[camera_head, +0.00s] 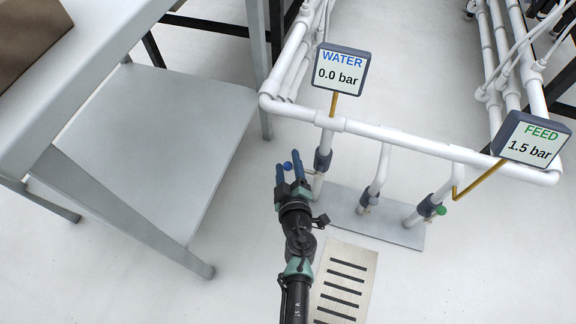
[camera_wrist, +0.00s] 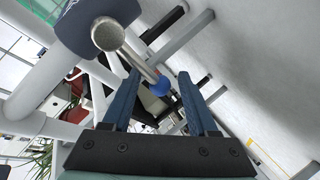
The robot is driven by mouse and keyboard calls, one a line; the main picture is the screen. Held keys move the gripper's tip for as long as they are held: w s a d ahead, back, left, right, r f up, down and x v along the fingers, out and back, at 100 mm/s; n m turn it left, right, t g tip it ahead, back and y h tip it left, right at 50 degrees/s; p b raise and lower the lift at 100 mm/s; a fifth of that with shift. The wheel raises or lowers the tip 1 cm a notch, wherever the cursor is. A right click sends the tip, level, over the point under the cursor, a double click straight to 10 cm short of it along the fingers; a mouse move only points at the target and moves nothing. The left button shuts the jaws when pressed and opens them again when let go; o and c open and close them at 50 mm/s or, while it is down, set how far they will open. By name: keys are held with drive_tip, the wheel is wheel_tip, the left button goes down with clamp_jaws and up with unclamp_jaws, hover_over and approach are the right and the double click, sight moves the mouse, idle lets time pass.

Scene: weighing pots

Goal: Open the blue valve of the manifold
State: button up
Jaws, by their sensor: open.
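The blue valve has a dark body (camera_head: 322,160) on the left vertical pipe of the white manifold (camera_head: 410,143), below the WATER display (camera_head: 341,70), which reads 0.0 bar. A thin metal lever sticks out to the left from it and ends in a blue ball knob (camera_head: 288,165). My gripper (camera_head: 289,171) is open, and its two blue fingers stand on either side of the knob in the head view. In the wrist view, the knob (camera_wrist: 161,86) shows between the fingers (camera_wrist: 160,88) with a visible gap; I see no contact. The valve body (camera_wrist: 84,30) is at the upper left there.
A green-knobbed valve (camera_head: 431,208) stands at the right under the FEED display (camera_head: 533,140), reading 1.5 bar. Another valve (camera_head: 368,202) is between them. A grey base plate (camera_head: 400,236) and floor grate (camera_head: 345,278) lie below. A grey table (camera_head: 100,70) is at left.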

clamp_jaws()
drive_tip(key=shift+f, duration=0.1)
idle(1.3)
